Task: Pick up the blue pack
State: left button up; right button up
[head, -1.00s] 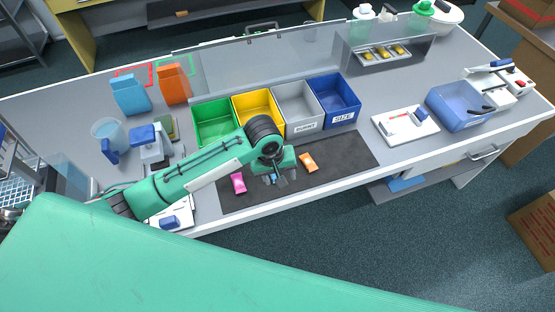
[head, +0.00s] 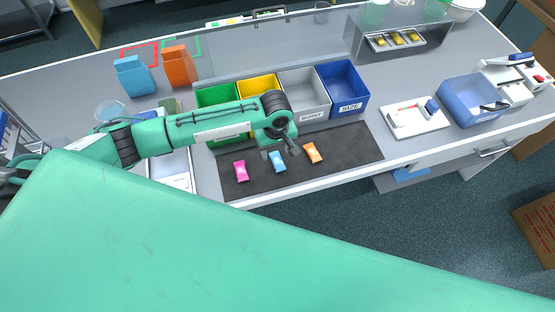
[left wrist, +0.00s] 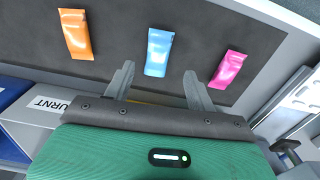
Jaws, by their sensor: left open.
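The blue pack (head: 277,162) lies on the dark mat (head: 345,150), between the pink pack (head: 240,171) and the orange pack (head: 312,153). In the left wrist view the blue pack (left wrist: 158,53) lies ahead of my left gripper, roughly centred between its fingers, with the orange pack (left wrist: 75,35) to the left and the pink pack (left wrist: 229,69) to the right. My left gripper (head: 279,150) is open and empty, at the far end of the blue pack; its fingertips (left wrist: 158,72) straddle the pack's near end in the wrist view. My right gripper is not in view.
A white tray (head: 415,118) and a translucent blue tub (head: 470,100) stand to the right. The mat's right part is clear.

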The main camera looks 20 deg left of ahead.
aim_at(277, 161)
pick_arm(q)
jog(key=shift+d+f+p, duration=0.1)
jog(key=shift+f+p, duration=0.3)
jog(key=shift+f, duration=0.2)
notch_tip(277, 161, down, 4)
jog(key=shift+d+f+p, duration=0.1)
jog(key=shift+p, duration=0.45)
jog(key=shift+c, duration=0.5)
jog(key=c, duration=0.9)
